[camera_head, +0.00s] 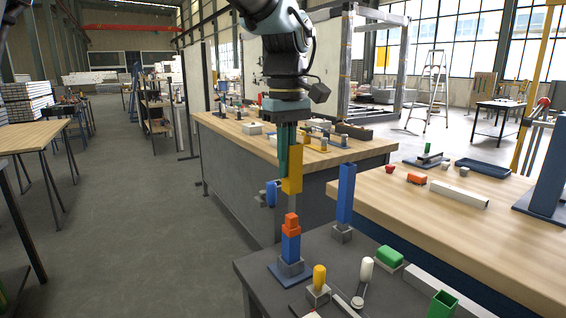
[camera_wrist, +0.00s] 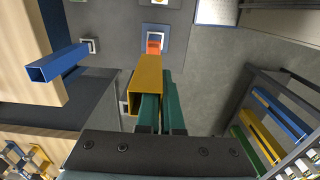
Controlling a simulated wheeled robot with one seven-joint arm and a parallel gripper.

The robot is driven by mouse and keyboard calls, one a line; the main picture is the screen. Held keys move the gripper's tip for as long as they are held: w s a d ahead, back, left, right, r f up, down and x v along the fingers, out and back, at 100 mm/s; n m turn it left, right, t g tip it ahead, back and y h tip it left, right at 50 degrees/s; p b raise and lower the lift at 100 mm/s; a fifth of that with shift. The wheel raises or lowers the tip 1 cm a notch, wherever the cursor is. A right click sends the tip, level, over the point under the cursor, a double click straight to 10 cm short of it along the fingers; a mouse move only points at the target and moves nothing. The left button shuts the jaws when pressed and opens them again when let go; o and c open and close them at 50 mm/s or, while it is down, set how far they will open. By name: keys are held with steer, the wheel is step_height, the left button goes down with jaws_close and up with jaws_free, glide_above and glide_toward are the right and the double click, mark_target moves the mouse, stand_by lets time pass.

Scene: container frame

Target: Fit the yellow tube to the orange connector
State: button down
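The yellow tube (camera_head: 292,172) is a square hollow tube, held upright at the green fingers of my gripper (camera_head: 284,162). The orange connector (camera_head: 291,223) sits on top of an upright blue tube (camera_head: 291,247) in a grey socket on a blue base plate. The yellow tube's lower end is above the orange connector, with a visible gap in the head view. In the wrist view the yellow tube (camera_wrist: 149,72) shows its open near end beside the green fingers (camera_wrist: 163,105). The orange connector (camera_wrist: 154,46) shows just past its far end, partly hidden.
Another upright blue tube (camera_head: 346,193) stands in a grey holder to the right. A yellow peg (camera_head: 319,278), a white cylinder (camera_head: 366,268), a green block (camera_head: 390,257) and a green square tube (camera_head: 442,304) share the dark table (camera_head: 262,268). Wooden workbenches with small parts stand behind.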

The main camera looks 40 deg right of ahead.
mark_target(286, 186)
steer(key=shift+f+b, duration=1.8)
steer(key=shift+f, duration=0.65)
steer(key=shift+p, duration=0.55)
steer(key=shift+f+b, duration=0.75)
steer(key=shift+f, duration=0.9)
steer(key=c, duration=1)
jaws_free()
steer(key=shift+o, duration=0.4)
steer(key=o, duration=0.5)
steer(key=shift+r, duration=0.1)
